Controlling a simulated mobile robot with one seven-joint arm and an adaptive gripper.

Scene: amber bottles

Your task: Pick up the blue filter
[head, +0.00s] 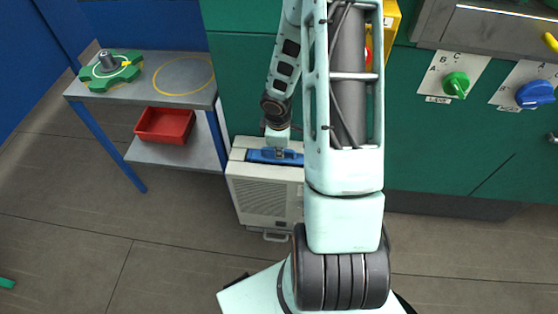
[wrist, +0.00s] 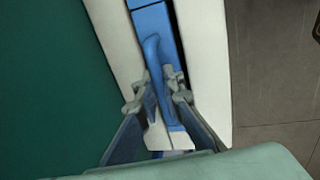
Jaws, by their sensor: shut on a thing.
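The blue filter (head: 262,156) lies in the slot on top of a white unit (head: 262,200), at the middle of the head view. In the wrist view the filter (wrist: 150,20) runs up from the picture's middle between pale walls, with a blue grip (wrist: 152,50) rising from it. My gripper (wrist: 158,94) is shut on this grip, one finger on each side. In the head view my gripper (head: 278,151) is over the right part of the filter. My arm hides the unit's right end. The filter's lower part is hidden inside the slot.
A green cabinet (head: 240,85) stands right behind the unit. A grey side table (head: 140,88) at left holds a green knob-like part (head: 110,68), with a red bin (head: 165,125) on its lower shelf. The floor (head: 170,245) in front is clear.

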